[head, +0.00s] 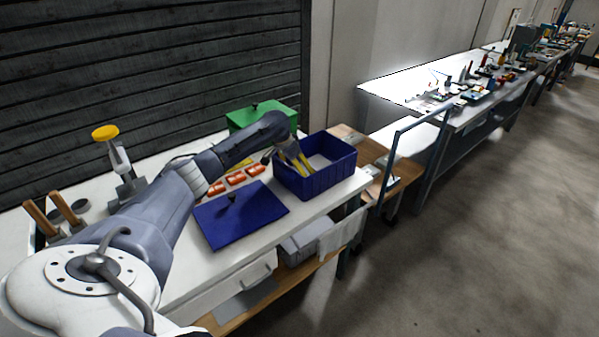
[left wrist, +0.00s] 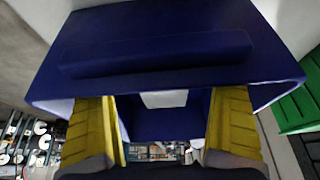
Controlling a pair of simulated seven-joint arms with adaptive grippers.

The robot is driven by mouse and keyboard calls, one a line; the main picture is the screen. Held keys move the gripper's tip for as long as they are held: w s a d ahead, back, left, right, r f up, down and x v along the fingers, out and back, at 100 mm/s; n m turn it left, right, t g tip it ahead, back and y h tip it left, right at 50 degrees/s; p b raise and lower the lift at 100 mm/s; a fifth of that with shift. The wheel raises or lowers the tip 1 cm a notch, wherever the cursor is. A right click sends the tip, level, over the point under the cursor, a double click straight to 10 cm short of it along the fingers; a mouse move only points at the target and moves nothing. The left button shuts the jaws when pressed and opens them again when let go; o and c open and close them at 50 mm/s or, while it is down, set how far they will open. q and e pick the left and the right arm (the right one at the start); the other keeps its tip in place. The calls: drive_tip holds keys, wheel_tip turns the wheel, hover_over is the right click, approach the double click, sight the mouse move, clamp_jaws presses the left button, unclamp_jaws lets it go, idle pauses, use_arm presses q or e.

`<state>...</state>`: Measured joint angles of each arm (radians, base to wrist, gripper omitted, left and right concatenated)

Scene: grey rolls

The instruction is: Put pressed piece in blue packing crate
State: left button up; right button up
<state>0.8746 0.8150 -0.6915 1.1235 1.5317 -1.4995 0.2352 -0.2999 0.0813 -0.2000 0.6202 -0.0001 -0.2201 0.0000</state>
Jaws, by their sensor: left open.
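The blue packing crate (head: 315,182) stands lidless near the right end of the white table in the head view. Its blue wall also fills much of the left wrist view (left wrist: 160,50). My left gripper (head: 298,164) is at the crate's left side, its yellow fingers over the crate opening. In the left wrist view its fingers (left wrist: 165,130) are spread apart. A small pale patch (left wrist: 164,99) shows between them; I cannot tell what it is. I cannot pick out the pressed piece with certainty. My right gripper is not in view.
A blue panel with a dark knob (head: 255,205) lies on the table (head: 225,262) before the crate. Several orange pieces (head: 235,178) lie behind it. A green box (head: 285,112) stands behind the crate. A yellow-topped press (head: 105,132) stands at the left.

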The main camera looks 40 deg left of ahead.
use_arm(q)
drive_tip(key=d+v, duration=0.1)
drive_tip(key=v, duration=0.7)
drive_tip(key=shift+a+r, duration=0.3)
drive_tip(key=shift+a, duration=0.25)
drive_tip(key=shift+s, duration=0.1)
